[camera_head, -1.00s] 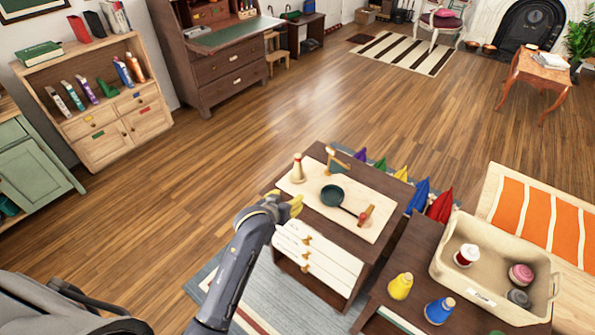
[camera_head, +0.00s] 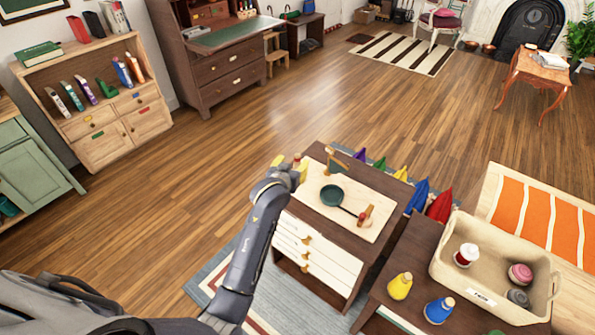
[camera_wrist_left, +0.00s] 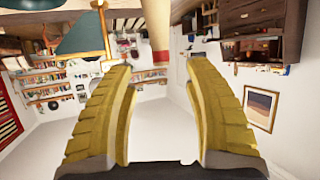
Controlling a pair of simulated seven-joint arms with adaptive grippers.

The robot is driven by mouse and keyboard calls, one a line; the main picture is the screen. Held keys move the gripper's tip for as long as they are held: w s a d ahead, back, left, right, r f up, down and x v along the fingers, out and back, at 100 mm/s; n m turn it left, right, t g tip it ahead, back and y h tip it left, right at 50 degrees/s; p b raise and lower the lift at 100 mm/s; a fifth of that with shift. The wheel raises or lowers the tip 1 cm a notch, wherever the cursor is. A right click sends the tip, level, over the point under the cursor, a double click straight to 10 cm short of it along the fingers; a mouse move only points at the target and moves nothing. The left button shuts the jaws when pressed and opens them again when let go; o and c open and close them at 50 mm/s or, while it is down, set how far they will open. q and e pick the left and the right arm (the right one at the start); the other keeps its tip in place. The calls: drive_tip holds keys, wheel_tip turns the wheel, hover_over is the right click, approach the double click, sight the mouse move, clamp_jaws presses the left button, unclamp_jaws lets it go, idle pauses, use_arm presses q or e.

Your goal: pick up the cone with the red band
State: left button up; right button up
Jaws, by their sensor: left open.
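The cream cone (camera_head: 297,159) stands on the board at the left end of the small drawer cabinet in the head view. My left gripper largely hides it there. In the left wrist view a pale upright piece of the cone (camera_wrist_left: 156,28), with a reddish band near its end, shows at the top between the fingertips. My left gripper (camera_head: 290,166) is open, with its yellow fingers at the cone. Its two fingers (camera_wrist_left: 158,72) are spread apart in the wrist view, and contact cannot be told. My right gripper is not in view.
A cream crate (camera_head: 445,268) with several items, a yellow bottle (camera_head: 400,286) and a blue bottle (camera_head: 439,310) are at the right.

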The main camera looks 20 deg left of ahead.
sight(297, 159)
use_arm(q)
drive_tip(key=shift+x, duration=3.55)
drive_tip(key=shift+a, duration=0.1)
drive_tip(key=shift+c, duration=0.2)
clamp_jaws()
drive_tip(key=shift+s+f, duration=0.1)
